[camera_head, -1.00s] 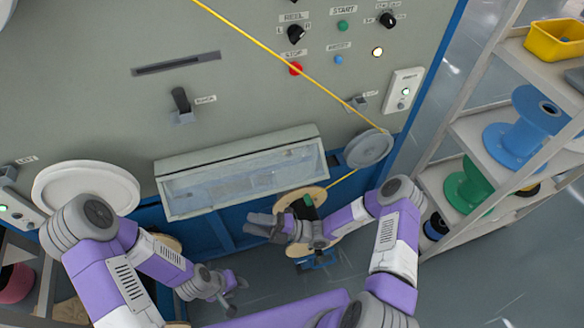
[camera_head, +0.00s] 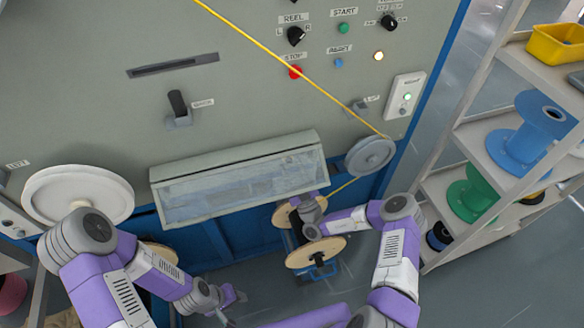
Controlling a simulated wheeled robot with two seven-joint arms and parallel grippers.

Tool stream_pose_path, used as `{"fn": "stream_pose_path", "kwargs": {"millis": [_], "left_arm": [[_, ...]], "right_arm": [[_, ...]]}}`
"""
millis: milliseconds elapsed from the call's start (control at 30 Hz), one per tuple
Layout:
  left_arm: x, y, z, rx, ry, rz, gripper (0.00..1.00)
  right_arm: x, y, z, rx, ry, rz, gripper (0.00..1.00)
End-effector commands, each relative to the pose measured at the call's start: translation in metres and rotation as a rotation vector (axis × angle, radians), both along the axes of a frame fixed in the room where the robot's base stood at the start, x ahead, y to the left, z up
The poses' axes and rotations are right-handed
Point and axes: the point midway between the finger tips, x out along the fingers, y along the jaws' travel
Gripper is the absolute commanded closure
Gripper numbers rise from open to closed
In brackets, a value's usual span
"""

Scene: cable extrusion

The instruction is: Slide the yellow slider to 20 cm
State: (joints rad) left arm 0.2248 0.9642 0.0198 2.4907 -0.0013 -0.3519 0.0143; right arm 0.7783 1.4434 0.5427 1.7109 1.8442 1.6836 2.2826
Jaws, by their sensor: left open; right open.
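I cannot make out a yellow slider or a centimetre scale in this view. The yellow cable (camera_head: 265,48) runs down across the grey panel to the grey pulley (camera_head: 370,155), then on toward the wooden-flanged reel (camera_head: 316,251) below. My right gripper (camera_head: 310,207) is at this reel, between or over its flanges. Its wrist hides much of the fingers, and I see nothing held. My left gripper (camera_head: 232,299) is open and empty, low over the floor, away from the reel and panel.
A clear-windowed box (camera_head: 240,185) juts from the panel above the reel. A lever (camera_head: 178,104), a dark slot (camera_head: 172,65) and a red stop button (camera_head: 295,72) are on the panel. A white disc (camera_head: 78,194) is at left. A shelf with a blue spool (camera_head: 533,135) stands at right.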

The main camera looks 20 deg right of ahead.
Motion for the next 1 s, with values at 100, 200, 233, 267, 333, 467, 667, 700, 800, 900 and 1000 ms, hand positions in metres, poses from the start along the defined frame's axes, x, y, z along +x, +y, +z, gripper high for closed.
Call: {"fn": "stream_pose_path", "kwargs": {"millis": [100,200,233,267,333,467,667,700,800,900,1000], "left_arm": [[0.0,0.0,-0.0005,0.0,0.0,0.0,0.57],[0.0,0.0,-0.0004,0.0,0.0,0.0,0.57],[0.0,0.0,-0.0004,0.0,0.0,0.0,0.57],[0.0,0.0,-0.0004,0.0,0.0,0.0,0.57],[-0.0001,-0.0001,-0.0004,0.0,0.0,0.0,0.57],[0.0,0.0,-0.0004,0.0,0.0,0.0,0.57],[0.0,-0.0001,-0.0005,0.0,0.0,0.0,0.57],[-0.0001,0.0,-0.0005,0.0,0.0,0.0,0.57],[-0.0001,0.0,-0.0005,0.0,0.0,0.0,0.57],[-0.0001,-0.0001,-0.0016,0.0,0.0,0.0,0.57],[0.0,-0.0001,-0.0045,0.0,0.0,0.0,0.57]], "right_arm": [[0.0039,0.0014,0.0044,-0.001,-0.002,0.001,0.54],[0.0044,0.0014,0.0048,-0.001,-0.001,0.001,0.54],[0.0044,0.0014,0.0048,-0.001,-0.001,0.001,0.54],[0.0044,0.0014,0.0047,-0.001,-0.001,0.001,0.54],[0.0043,0.0014,0.0047,-0.001,-0.001,0.001,0.54],[0.0042,0.0015,0.0047,-0.001,-0.001,0.001,0.72],[0.0041,0.0015,0.0045,-0.001,-0.001,0.001,1.0],[0.004,0.0014,0.0044,-0.001,-0.001,0.001,1.0],[0.004,0.0014,0.0042,-0.001,-0.001,0.001,1.0],[0.0053,0.0019,0.0039,-0.001,-0.001,-0.003,1.0],[0.0097,0.0042,0.003,0.0,0.0,-0.014,1.0]]}}
